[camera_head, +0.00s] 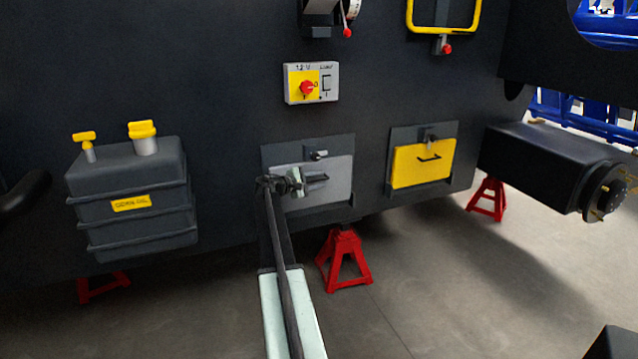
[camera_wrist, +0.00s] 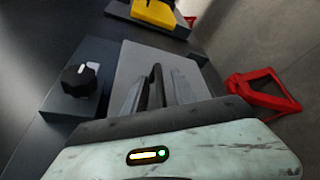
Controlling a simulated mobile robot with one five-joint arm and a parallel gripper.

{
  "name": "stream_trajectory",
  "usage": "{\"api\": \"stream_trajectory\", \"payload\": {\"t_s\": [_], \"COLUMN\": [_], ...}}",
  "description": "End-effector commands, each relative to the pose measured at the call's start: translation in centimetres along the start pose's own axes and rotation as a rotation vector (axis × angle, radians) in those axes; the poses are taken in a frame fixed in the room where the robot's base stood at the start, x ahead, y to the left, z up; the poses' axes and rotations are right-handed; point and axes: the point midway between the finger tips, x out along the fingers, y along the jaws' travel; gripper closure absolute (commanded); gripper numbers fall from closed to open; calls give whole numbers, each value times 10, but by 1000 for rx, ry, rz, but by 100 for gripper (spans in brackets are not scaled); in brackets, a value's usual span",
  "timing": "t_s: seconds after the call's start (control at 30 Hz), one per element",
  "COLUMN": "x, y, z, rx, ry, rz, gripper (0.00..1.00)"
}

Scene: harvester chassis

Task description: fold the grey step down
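The grey step (camera_head: 335,188) is a flat panel standing upright against its dark backing plate on the chassis wall. It has a dark bar handle (camera_head: 317,178) in its middle and a small latch knob (camera_head: 318,155) above it. In the wrist view the step (camera_wrist: 138,58) lies ahead, with the black knob (camera_wrist: 80,82) to the left. My gripper (camera_head: 303,181) is at the left end of the handle. In the wrist view my gripper (camera_wrist: 157,85) has its fingers apart on either side of the handle (camera_wrist: 156,84), with narrow gaps showing. Contact deeper in is hidden.
A yellow step (camera_head: 424,162) is folded up to the right. A switch box (camera_head: 311,84) with a red knob is above. A dark tank (camera_head: 132,200) stands left. A red jack stand (camera_head: 343,260) is below the grey step. The floor in front (camera_head: 430,300) is clear.

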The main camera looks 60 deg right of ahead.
Motion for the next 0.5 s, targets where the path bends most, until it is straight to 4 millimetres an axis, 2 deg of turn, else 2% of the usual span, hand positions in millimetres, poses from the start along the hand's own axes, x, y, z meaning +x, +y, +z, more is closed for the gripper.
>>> {"api": "stream_trajectory", "payload": {"t_s": [0.07,0.17,0.5], "x": [0,0,0], "y": [0,0,0], "z": [0,0,1], "rx": [0,0,1], "ry": [0,0,-1], "rz": [0,0,-1], "gripper": [70,98,100]}}
